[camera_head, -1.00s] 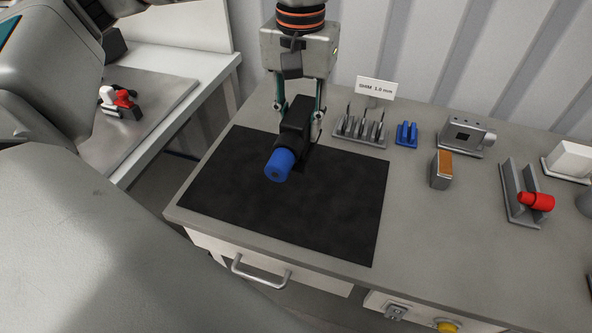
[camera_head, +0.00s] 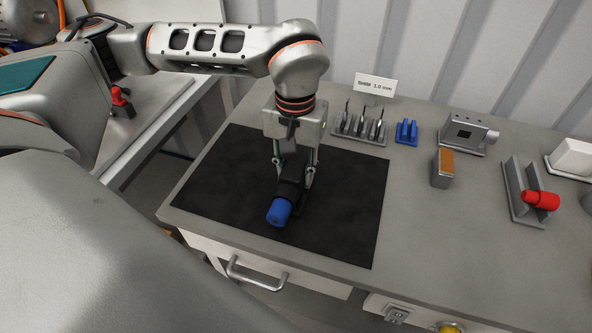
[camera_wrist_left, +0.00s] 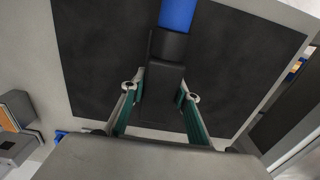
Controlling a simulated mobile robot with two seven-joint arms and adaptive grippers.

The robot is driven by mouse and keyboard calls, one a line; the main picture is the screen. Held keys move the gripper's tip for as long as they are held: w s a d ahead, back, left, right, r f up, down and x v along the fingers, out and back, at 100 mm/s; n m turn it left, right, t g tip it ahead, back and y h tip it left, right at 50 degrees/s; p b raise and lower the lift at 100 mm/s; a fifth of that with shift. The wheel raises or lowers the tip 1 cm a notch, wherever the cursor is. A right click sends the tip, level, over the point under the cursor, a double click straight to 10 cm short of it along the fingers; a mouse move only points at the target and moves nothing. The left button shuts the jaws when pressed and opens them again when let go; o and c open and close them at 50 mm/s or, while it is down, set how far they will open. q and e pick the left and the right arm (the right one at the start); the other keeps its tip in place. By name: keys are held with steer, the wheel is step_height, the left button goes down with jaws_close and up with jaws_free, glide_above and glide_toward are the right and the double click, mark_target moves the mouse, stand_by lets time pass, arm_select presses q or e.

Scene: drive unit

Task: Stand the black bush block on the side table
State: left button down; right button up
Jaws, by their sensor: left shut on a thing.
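My left gripper (camera_head: 292,180) is shut on the black bush block (camera_head: 291,187). A blue cylinder (camera_head: 279,212) sticks out of the block's end, towards the front of the bench. In the left wrist view the block (camera_wrist_left: 163,80) sits between the two fingers, with the blue cylinder (camera_wrist_left: 178,14) beyond it. The block is over the black mat (camera_head: 345,210); I cannot tell whether it touches the mat. The side table (camera_head: 188,98) stands to the left, partly hidden by my arm. My right gripper is not in view.
On the side table is a red piece (camera_head: 121,97). The bench holds a rack of shims (camera_head: 360,132), a small blue holder (camera_head: 406,132), a grey fixture (camera_head: 466,135), an orange-topped block (camera_head: 443,167) and a red cylinder (camera_head: 541,201) on a grey bracket. A gap separates the tables.

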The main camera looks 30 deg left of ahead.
arm_select(q)
steer(key=shift+r, duration=0.1)
steer(key=c, duration=1.5)
jaws_free()
